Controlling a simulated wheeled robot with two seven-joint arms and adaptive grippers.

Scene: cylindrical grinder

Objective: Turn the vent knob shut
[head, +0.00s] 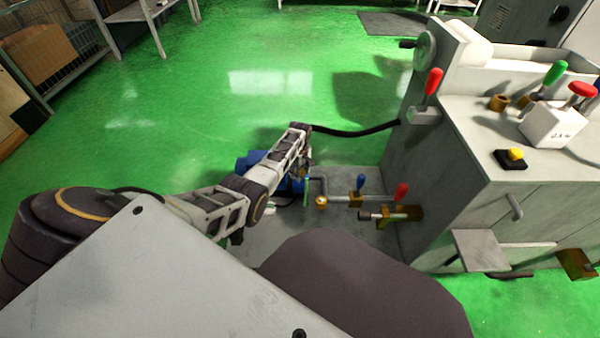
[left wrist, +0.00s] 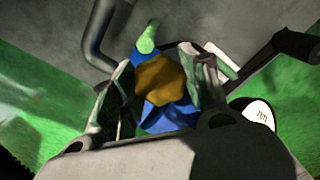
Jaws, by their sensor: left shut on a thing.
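The vent knob (left wrist: 158,84), a brass-coloured lobed knob, shows in the left wrist view against a blue body with a green piece above it. My left gripper (left wrist: 156,94) has its two fingers on either side of the knob and is shut on it. In the head view my left arm reaches out to the blue unit (head: 254,160) beside the grinder. The fingertips and the knob are hard to make out there, as the arm covers much of that spot. My right gripper is not in view.
A black hose (head: 355,133) leads to the grey grinder (head: 440,165). The green floor (head: 220,120) beyond is mostly clear.

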